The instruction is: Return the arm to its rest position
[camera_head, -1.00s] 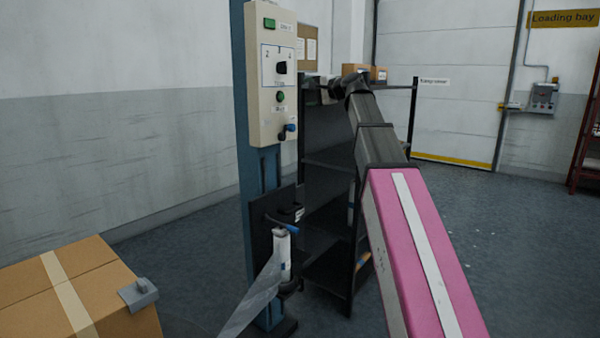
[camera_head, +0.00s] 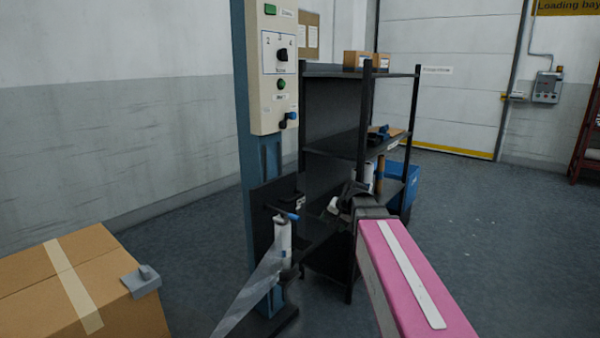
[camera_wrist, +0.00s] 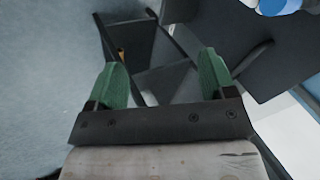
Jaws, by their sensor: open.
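My arm, with its pink link (camera_head: 415,285), reaches forward from the lower right in the head view. Its far end is lowered in front of the black shelf, where the dark wrist hides part of the lower shelf. My gripper shows in the wrist view (camera_wrist: 161,80), its two green fingers wide apart with nothing between them. Beyond the fingers are dark shelf parts and grey floor. In the head view the fingers cannot be made out.
A blue post carries a control box (camera_head: 275,65) and a wrap roll (camera_head: 283,243) with film hanging down. The black shelf (camera_head: 355,145) stands behind my wrist. A cardboard box (camera_head: 75,290) is at lower left. Open floor (camera_head: 480,230) lies to the right.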

